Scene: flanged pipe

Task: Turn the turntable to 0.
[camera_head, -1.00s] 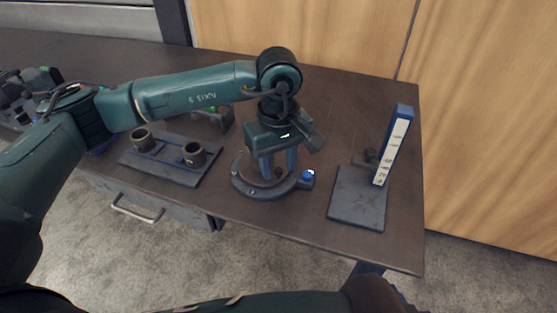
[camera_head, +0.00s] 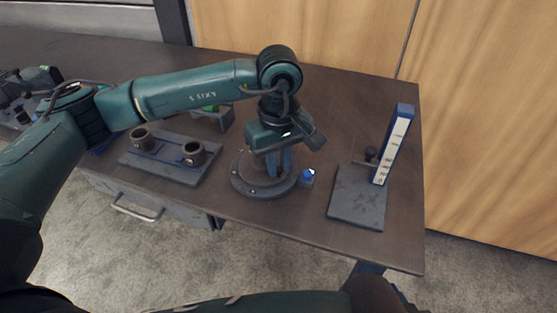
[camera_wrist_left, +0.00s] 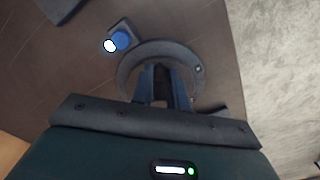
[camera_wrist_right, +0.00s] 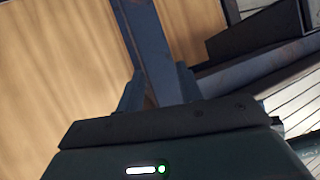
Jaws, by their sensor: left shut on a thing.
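The turntable (camera_head: 244,184) is a round dark disc with a raised rim, near the front edge of the bench. A small block with a blue top (camera_head: 307,175) sits at its right side. My left gripper (camera_head: 279,173) points down over the disc, its blue fingers shut on a small part at the middle that they mostly hide. In the left wrist view the turntable rim (camera_wrist_left: 127,72) curves around the fingers, and the blue-topped block (camera_wrist_left: 122,39) stands beside it. I cannot read any scale on the disc. My right gripper (camera_wrist_right: 158,85) shows only in its wrist view, fingers apart.
Left of the turntable lies a plate with two dark cylinders (camera_head: 193,153). To the right stands a base plate (camera_head: 357,200) with an upright blue gauge with a white scale (camera_head: 392,150). A bin with green contents (camera_head: 212,118) is behind.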

